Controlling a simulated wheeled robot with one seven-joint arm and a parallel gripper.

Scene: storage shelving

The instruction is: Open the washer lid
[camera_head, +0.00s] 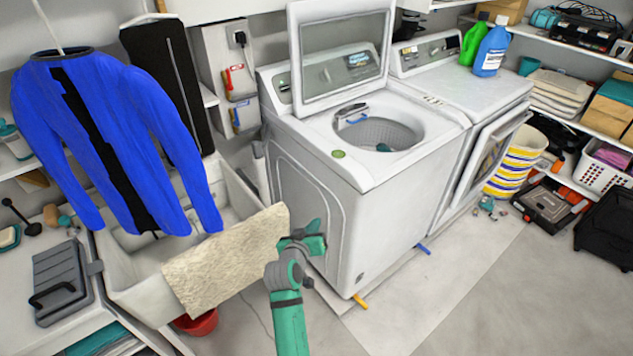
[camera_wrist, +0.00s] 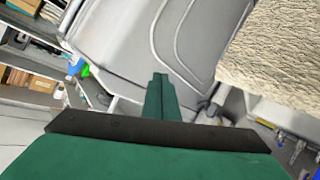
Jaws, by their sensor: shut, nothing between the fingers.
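The white top-loading washer (camera_head: 340,180) stands in the middle of the head view. Its lid (camera_head: 340,55) is raised upright, a white frame with a clear window. The round drum opening (camera_head: 378,132) is uncovered, with something teal inside it. My gripper (camera_head: 318,238) is low in front of the washer's left front side, beside the beige towel, well below the lid. In the wrist view my gripper's fingers (camera_wrist: 160,90) are together and empty, with the washer's grey-white side panel (camera_wrist: 135,40) beyond them.
A utility sink (camera_head: 150,270) with a beige towel (camera_head: 225,255) over its edge stands at left, under a hanging blue jacket (camera_head: 110,140). A dryer (camera_head: 470,105) with its front door ajar is right of the washer. Open floor (camera_head: 480,290) lies at front right.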

